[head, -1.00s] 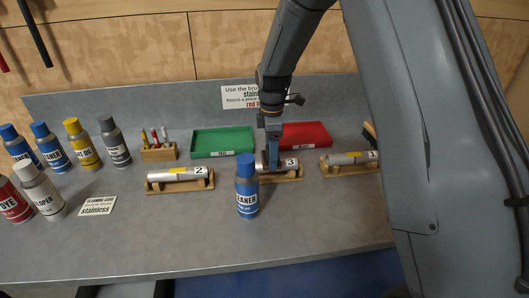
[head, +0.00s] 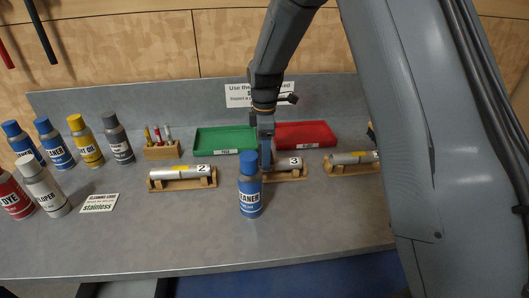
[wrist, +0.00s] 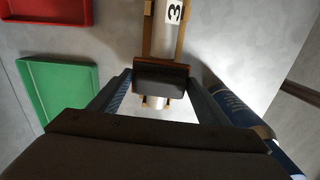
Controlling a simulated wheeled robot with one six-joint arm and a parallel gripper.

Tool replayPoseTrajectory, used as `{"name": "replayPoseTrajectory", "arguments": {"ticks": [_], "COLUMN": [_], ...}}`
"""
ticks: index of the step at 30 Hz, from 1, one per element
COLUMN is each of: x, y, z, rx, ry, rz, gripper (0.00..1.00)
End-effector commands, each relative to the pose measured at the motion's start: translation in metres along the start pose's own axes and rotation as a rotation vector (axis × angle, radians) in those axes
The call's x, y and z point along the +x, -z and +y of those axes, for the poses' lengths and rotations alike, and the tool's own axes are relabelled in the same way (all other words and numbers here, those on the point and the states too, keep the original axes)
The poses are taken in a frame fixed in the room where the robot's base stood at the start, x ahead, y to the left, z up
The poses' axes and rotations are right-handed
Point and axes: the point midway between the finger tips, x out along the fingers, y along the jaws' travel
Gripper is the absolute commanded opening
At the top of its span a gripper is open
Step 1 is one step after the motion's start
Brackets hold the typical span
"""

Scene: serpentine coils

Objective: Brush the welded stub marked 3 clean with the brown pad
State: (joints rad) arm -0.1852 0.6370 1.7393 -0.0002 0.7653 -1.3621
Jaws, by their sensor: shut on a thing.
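The welded stub marked 3 (head: 288,163) lies on a wooden cradle in the middle of the bench, with its number label at the right end. In the wrist view its silver surface (wrist: 165,42) and label run up from the pad. My gripper (head: 266,163) points down over the stub's left part. In the wrist view my gripper (wrist: 160,76) is shut on the brown pad (wrist: 160,70), a dark block with a reddish-brown edge. The pad lies across the stub; I cannot tell whether it touches. In the head view the pad is not clearly visible.
A blue cleaner bottle (head: 250,188) stands close in front of the cradle's left end. Green (head: 226,149) and red (head: 325,144) trays lie behind. Stub 2 (head: 180,172) is left, another stub (head: 350,158) right. Several bottles stand far left. The front bench is clear.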

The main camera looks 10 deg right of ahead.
Motion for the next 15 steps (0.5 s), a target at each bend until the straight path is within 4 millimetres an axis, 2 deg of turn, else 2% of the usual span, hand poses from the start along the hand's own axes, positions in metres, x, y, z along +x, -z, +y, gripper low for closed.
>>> {"name": "replayPoseTrajectory", "arguments": {"ticks": [15], "x": [0.0], "y": [-0.043], "z": [-0.001], "rx": [-0.013], "ry": [0.001], "rz": [0.0], "gripper": [0.49]}}
